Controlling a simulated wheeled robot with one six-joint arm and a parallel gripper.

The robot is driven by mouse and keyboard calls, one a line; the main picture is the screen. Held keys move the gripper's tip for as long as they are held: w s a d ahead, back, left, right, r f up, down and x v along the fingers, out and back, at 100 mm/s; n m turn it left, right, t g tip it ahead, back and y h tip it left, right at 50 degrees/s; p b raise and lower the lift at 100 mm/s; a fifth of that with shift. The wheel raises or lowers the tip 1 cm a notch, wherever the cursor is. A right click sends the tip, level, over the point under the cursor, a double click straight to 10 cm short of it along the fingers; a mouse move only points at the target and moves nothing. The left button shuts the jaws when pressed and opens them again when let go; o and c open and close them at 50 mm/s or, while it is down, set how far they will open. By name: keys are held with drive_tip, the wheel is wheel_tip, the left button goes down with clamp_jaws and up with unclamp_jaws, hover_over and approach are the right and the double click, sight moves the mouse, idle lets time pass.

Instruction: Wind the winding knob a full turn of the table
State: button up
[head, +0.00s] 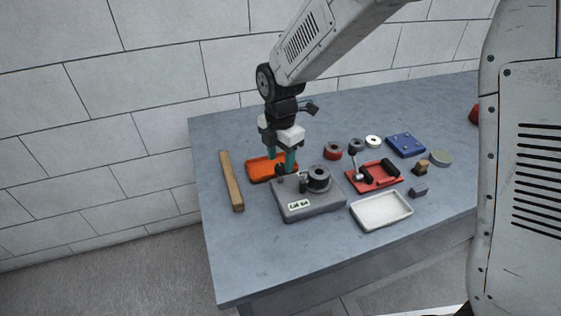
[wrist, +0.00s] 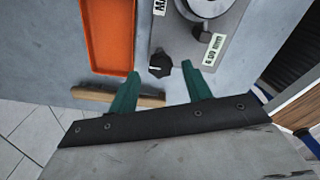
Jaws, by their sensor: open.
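The winding device is a grey box (head: 310,205) with white labels on the workbench. It carries a round dark table with a light centre (head: 319,178), which shows in part at the top of the wrist view (wrist: 207,5). The black winding knob (wrist: 160,65) sits at one corner of the box, with a light mark on it. My gripper (wrist: 160,82) is open, with its green fingers either side of the knob's line in the wrist view. The fingertips appear apart from the knob. In the head view my gripper (head: 281,165) hangs over the back left corner of the box, and the knob is hard to make out there.
An orange tray (wrist: 107,40) lies beside the box, and a wooden bar (head: 231,181) lies left of it. To the right are a white tray (head: 381,211), a red tray with tools (head: 361,184), a blue block (head: 406,145) and several rolls. The bench front is clear.

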drive_tip(key=shift+f, duration=0.95)
drive_tip(key=c, duration=1)
